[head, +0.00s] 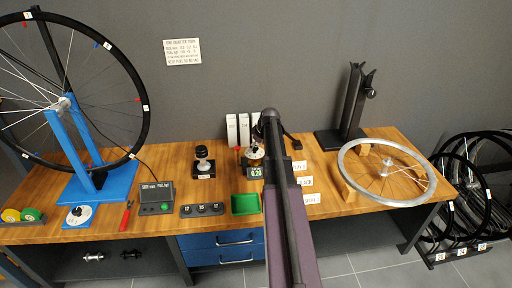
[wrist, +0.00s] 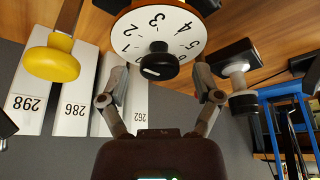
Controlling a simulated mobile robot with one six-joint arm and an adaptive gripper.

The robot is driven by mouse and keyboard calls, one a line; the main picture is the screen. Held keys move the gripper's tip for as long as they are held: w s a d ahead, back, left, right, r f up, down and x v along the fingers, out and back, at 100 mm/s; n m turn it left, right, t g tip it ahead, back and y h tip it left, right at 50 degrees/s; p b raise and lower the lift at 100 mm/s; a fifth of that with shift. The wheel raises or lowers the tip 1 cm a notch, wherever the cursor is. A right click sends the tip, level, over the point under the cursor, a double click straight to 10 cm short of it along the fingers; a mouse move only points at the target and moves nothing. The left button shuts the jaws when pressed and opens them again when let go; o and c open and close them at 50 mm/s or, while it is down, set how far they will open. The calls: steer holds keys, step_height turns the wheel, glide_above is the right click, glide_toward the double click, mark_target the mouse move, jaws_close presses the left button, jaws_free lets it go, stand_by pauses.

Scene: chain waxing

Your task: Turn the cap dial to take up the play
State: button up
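The cap dial (wrist: 176,22) is a white disc with black numbers, seen upside down in the wrist view, with a black knob (wrist: 157,63) bearing a white mark at its middle. In the head view the dial (head: 254,153) stands on the bench above a small display (head: 256,172) that seems to read 0.20. My gripper (wrist: 160,77) is open, one finger on each side of the knob, with visible gaps. In the head view my arm hides the gripper's fingers and part of the dial stand.
White boxes marked 298 (wrist: 27,92), 286 (wrist: 75,105) and 262 stand beside the dial, with a yellow knob (wrist: 50,62) near them. A black-knobbed device (head: 203,163), a green tray (head: 245,204) and a wheel rim (head: 388,199) are on the wooden bench (head: 160,218).

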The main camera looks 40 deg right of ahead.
steer(key=c, duration=0.9)
steer(key=shift+d, duration=0.15)
steer(key=shift+c, duration=0.2)
